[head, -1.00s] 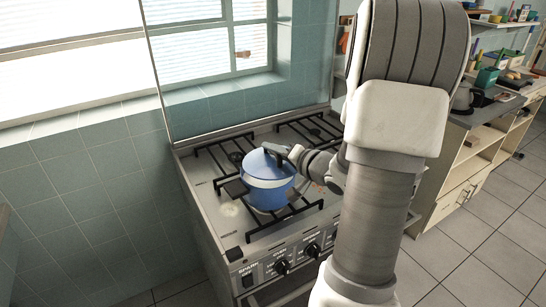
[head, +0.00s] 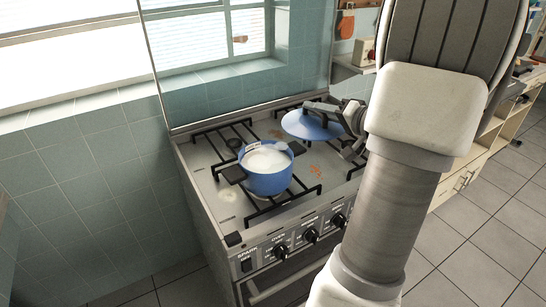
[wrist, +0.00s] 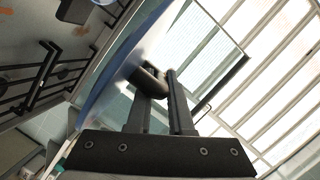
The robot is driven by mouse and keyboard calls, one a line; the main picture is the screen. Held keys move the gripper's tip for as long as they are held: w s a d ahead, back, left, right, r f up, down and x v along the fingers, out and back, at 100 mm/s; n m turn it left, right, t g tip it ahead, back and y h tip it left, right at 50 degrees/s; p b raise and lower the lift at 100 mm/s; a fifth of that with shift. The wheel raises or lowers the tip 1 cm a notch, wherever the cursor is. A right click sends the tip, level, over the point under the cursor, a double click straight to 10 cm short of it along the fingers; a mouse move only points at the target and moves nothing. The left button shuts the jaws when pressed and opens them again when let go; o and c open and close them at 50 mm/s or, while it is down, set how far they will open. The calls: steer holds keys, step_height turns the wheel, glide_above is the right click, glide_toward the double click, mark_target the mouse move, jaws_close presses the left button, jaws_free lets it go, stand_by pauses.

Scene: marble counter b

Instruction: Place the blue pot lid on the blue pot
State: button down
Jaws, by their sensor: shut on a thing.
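The blue pot (head: 266,183) stands on the stove's front left grate, its top uncovered, with something white (head: 266,160) inside. My gripper (head: 333,108) is shut on the blue pot lid (head: 310,127) by its dark knob. It holds the lid in the air above the stove, to the right of the pot and apart from it. In the wrist view the fingers (wrist: 158,84) close on the knob, and the lid (wrist: 118,68) shows tilted, nearly edge-on. My arm hides part of the stove's right side.
The stove (head: 222,186) has black grates (head: 222,137) around the pot and knobs along its front. A tiled wall and window stand behind and left. Shelves and a counter (head: 490,130) are at the right, with open floor in front.

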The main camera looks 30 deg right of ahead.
mark_target(309, 127)
steer(key=shift+s+a+f+n+y+b, duration=0.2)
steer(key=shift+s+a+y+b, duration=0.15)
steer(key=shift+a+b, duration=0.55)
steer(key=shift+s+a+f+n+y+b, duration=0.1)
steer(key=shift+s+a+n+y+b, duration=0.25)
steer(key=shift+b, duration=0.9)
steer(key=shift+w+a+f, duration=0.1)
steer(key=shift+w+a, duration=0.05)
steer(key=shift+a, duration=0.1)
steer(key=w+a+f+b, duration=0.6)
steer(key=w+f+b, duration=0.1)
steer(key=w+f, duration=0.2)
steer(key=shift+a+f, duration=0.15)
steer(key=shift+f, duration=0.55)
steer(key=c, duration=0.8)
jaws_free()
steer(key=shift+f, duration=0.15)
